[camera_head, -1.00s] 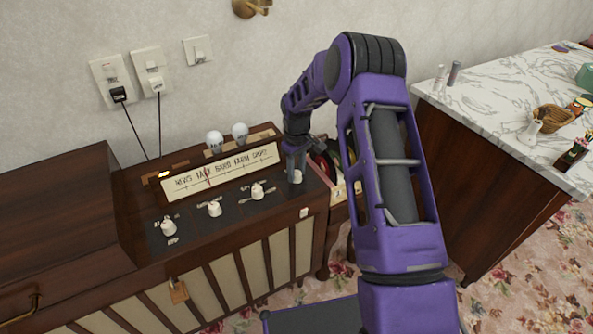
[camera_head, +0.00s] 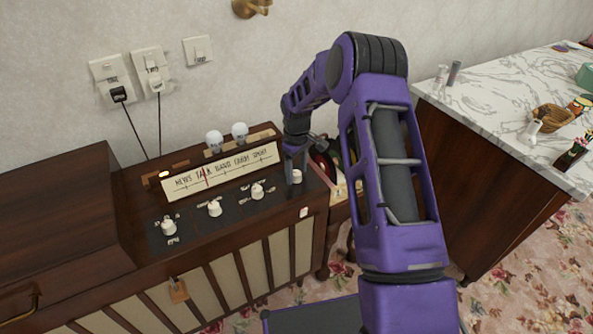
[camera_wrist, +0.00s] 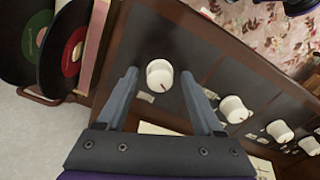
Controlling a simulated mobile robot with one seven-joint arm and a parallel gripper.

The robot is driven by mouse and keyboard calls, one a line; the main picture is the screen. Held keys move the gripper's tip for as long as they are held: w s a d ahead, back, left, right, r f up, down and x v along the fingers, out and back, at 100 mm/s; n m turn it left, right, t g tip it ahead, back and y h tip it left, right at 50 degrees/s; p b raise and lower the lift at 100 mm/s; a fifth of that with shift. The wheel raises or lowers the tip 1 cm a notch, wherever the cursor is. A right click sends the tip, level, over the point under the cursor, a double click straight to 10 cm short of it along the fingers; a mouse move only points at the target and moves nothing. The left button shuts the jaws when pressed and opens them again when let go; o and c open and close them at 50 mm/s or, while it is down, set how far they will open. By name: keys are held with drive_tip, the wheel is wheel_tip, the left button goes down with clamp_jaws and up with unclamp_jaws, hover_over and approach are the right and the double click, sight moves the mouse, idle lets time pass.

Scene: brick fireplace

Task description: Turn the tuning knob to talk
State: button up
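The radio (camera_head: 215,205) is a brown wooden cabinet with a row of white knobs below a cream dial (camera_head: 222,172). The dial carries station words, and its red needle (camera_head: 206,177) stands at TALK. My gripper (camera_head: 293,166) is above the far-right knob (camera_head: 297,177). In the wrist view this knob (camera_wrist: 160,74) lies between the tips of my open gripper (camera_wrist: 160,78), with clear gaps on both sides. A red mark shows on the knob's lower edge. I cannot read which knob is labelled for tuning.
More knobs (camera_head: 257,191) run along the panel to the left. Two bulbs (camera_head: 239,131) stand behind the dial. Records (camera_wrist: 62,45) stand close beside the radio. A marble-topped cabinet (camera_head: 500,85) is at the right. Cords hang from wall outlets (camera_head: 151,72).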

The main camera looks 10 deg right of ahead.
sight(296, 172)
wheel_tip(296, 172, up, 17)
drive_tip(key=p, duration=0.2)
drive_tip(key=shift+r, duration=0.2)
idle(0.5)
